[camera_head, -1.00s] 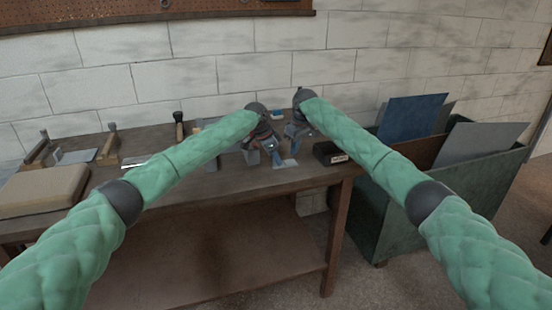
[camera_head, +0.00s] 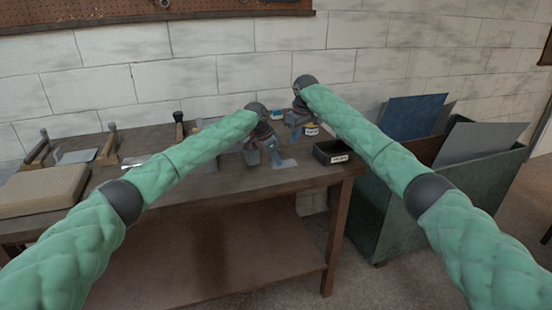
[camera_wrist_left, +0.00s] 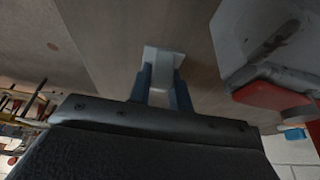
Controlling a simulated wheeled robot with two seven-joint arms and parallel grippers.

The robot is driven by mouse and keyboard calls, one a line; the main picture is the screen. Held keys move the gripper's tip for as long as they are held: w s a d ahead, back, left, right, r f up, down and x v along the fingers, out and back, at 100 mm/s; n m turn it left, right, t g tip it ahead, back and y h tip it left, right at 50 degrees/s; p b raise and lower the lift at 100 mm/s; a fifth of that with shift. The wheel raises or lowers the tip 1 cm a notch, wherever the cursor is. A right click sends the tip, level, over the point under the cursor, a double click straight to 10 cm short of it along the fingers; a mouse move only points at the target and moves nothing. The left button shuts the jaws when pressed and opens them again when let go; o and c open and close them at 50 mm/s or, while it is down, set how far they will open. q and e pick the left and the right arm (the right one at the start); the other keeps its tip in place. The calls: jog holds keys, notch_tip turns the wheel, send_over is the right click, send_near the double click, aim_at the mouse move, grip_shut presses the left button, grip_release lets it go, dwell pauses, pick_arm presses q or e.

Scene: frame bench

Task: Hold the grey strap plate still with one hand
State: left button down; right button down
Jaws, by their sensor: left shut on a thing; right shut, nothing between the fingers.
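The grey strap plate (camera_head: 287,164) lies near the front edge of the bench (camera_head: 225,182), toward its right end. It is light grey. My left gripper (camera_head: 275,157) reaches down to it and is shut on it. In the left wrist view the plate (camera_wrist_left: 164,56) sits between the two blue fingers (camera_wrist_left: 160,84), its far end sticking out past the tips. My right gripper (camera_head: 297,132) is farther back, raised clear of the plate, shut with nothing in it. Its fingertips are small and partly unclear.
An open dark box with a label (camera_head: 333,157) stands right of the plate at the bench edge. Small labelled items (camera_head: 311,130) sit behind. In the left wrist view a red part (camera_wrist_left: 277,97) is close at right. A bin (camera_head: 440,195) with upright sheets stands right of the bench.

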pick_arm(q)
jog(key=c, duration=1.2)
grip_release()
